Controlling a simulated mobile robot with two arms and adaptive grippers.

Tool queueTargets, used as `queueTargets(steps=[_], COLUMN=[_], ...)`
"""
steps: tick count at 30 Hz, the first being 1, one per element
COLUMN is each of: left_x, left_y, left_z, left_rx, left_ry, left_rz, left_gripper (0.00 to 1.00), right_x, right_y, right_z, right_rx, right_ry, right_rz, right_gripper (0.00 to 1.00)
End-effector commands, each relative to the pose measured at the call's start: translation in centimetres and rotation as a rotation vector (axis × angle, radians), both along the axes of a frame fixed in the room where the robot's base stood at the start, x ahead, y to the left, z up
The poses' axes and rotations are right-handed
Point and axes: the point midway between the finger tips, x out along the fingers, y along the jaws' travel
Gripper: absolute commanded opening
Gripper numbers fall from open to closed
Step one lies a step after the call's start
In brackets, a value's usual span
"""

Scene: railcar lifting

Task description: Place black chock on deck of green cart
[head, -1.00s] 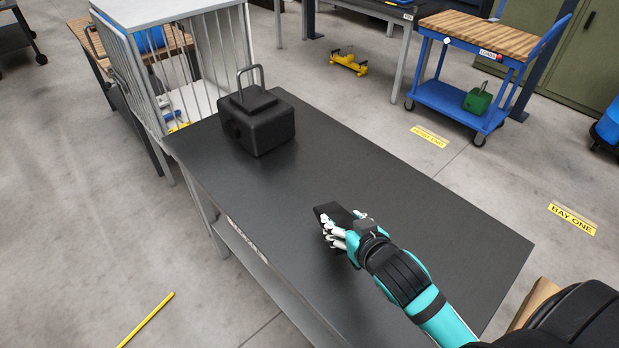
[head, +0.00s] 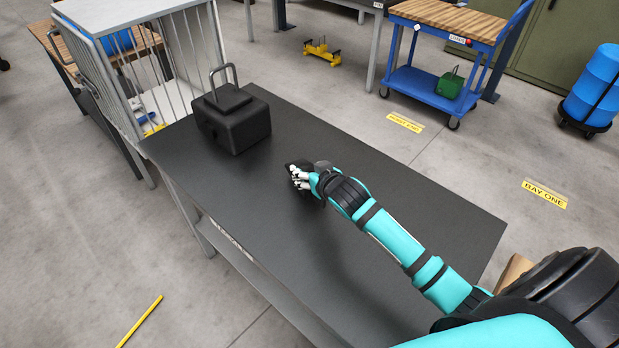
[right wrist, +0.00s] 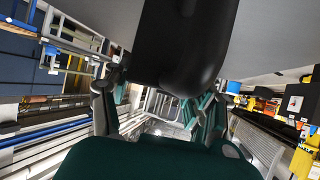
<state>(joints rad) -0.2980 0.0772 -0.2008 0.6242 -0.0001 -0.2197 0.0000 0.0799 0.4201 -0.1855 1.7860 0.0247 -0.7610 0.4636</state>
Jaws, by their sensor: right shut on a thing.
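My right gripper (head: 299,177) is shut on a dark thing that looks like the black chock, above the middle of the dark table (head: 390,215). In the head view the hand hides most of the chock. In the right wrist view the black chock (right wrist: 182,45) fills the top middle, with the gripper's fingers (right wrist: 160,105) on either side of it. I cannot tell whether the chock touches the tabletop. I cannot make out a green cart in either view. My left gripper is not in view.
A black block with a handle (head: 234,122) stands on the table's far left part. A white barred cage (head: 180,60) is behind it. A blue cart (head: 425,88) carries a green handled block (head: 450,83). A small yellow cart (head: 322,55) and blue drum (head: 596,85) stand beyond.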

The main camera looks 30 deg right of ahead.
Motion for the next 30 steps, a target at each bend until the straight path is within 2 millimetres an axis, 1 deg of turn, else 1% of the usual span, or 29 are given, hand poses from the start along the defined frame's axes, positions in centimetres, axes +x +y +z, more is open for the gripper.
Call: queueTargets(steps=[3, 6, 18, 19, 24, 30], left_x=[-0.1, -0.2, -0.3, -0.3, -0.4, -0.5], left_y=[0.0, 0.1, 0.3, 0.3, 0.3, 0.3], left_z=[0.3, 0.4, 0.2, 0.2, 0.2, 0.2], left_rx=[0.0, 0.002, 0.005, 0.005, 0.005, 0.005], left_ry=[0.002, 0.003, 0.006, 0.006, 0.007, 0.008], left_rz=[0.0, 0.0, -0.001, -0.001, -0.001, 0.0], left_gripper=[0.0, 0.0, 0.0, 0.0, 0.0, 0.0], right_x=[-0.1, 0.0, -0.1, -0.2, -0.2, -0.2], right_y=[0.0, 0.1, 0.1, 0.1, 0.1, 0.1], right_z=[-1.6, -2.5, -3.1, -3.3, -3.3, -3.3], right_rx=[0.001, 0.0, 0.0, 0.001, 0.001, 0.001], right_ry=[0.001, -0.002, -0.002, 0.003, 0.003, 0.003], right_rz=[0.0, 0.001, 0.001, 0.001, 0.001, 0.001], right_gripper=[0.0, 0.0, 0.0, 0.59, 0.81, 0.81])
